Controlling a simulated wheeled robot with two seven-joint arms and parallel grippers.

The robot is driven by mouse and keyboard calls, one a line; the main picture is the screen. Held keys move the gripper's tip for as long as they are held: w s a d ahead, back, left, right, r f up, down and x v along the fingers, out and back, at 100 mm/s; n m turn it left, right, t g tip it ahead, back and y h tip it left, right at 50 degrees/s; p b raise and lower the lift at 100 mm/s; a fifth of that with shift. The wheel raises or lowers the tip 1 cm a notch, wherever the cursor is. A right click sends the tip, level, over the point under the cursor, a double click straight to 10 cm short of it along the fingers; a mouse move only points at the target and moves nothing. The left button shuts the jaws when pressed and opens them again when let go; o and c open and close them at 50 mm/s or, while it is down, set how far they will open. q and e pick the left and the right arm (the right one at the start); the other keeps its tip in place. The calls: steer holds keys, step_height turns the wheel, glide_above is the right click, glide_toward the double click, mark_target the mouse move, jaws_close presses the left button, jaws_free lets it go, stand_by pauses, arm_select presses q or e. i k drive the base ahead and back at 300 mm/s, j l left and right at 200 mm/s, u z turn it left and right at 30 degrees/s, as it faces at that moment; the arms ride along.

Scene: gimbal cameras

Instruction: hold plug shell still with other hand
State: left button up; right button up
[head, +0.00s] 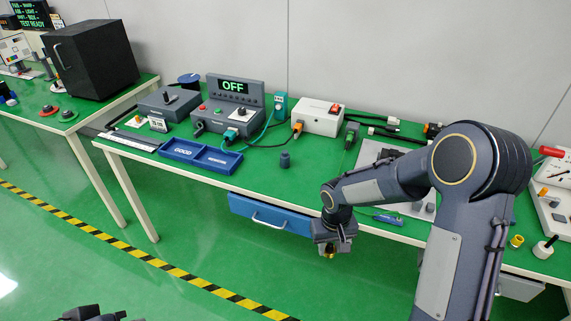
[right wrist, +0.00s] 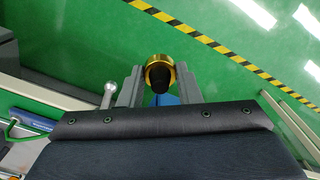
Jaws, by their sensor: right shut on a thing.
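My right gripper (head: 331,244) hangs in front of the bench's front edge, above the floor. It is shut on a round gold-coloured piece with a dark centre (right wrist: 158,64), held between both fingers in the right wrist view. The gold piece also shows below the fingers in the head view (head: 329,254). I cannot tell whether it is the plug shell or another plug part. A small dark cylindrical piece (head: 285,159) stands alone on the green bench top. Dark parts at the bottom left edge of the head view seem to be my left arm; its fingers are not clear.
The green bench (head: 317,172) carries a blue tray (head: 201,156), a control box reading OFF (head: 226,119), a white box (head: 317,119) and several cables. A blue drawer (head: 270,215) is under its front edge. A brass ring (head: 516,241) lies at right. Floor in front is clear.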

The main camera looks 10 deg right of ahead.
mark_target(284, 156)
steer(key=i+j+z, duration=0.1)
steer(key=z, duration=0.85)
steer(key=i+j+z, duration=0.1)
steer(key=j+z, duration=0.25)
steer(key=j, duration=0.45)
steer(key=j+z, duration=0.35)
steer(key=j, duration=1)
